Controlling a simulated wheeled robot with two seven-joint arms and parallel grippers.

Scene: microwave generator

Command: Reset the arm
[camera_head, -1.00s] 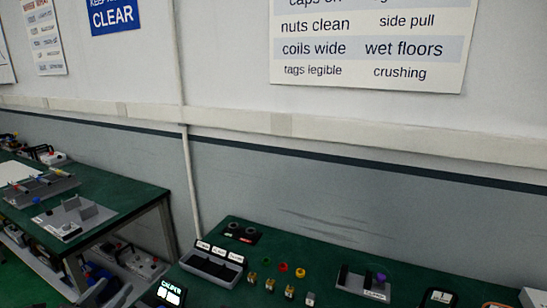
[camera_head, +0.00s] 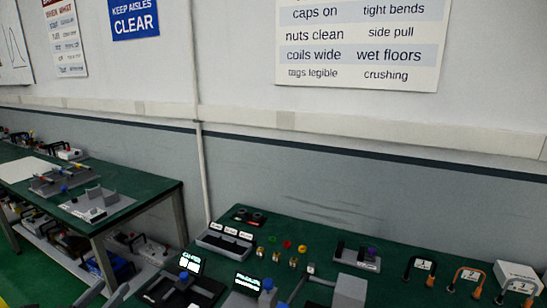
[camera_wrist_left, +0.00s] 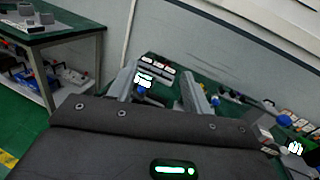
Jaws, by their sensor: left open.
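My left gripper (camera_head: 112,290) shows at the bottom left of the head view, by the near left edge of the green bench (camera_head: 330,235). In the left wrist view its two grey fingers stand wide apart and the gap between them (camera_wrist_left: 158,78) is empty. A device with a lit screen (camera_wrist_left: 144,82) and a blue knob shows beyond the gap. In the head view the lit-screen devices (camera_head: 190,263) stand to the right of the gripper, apart from it. My right gripper is not clearly seen in either view.
The bench carries a labelled tray (camera_head: 224,240), small coloured rings and fittings, a grey holder (camera_head: 355,256) and several numbered arched handles (camera_head: 420,268). A second green table (camera_head: 140,190) with a loaded lower shelf stands left. The wall is behind. Floor shows between the tables.

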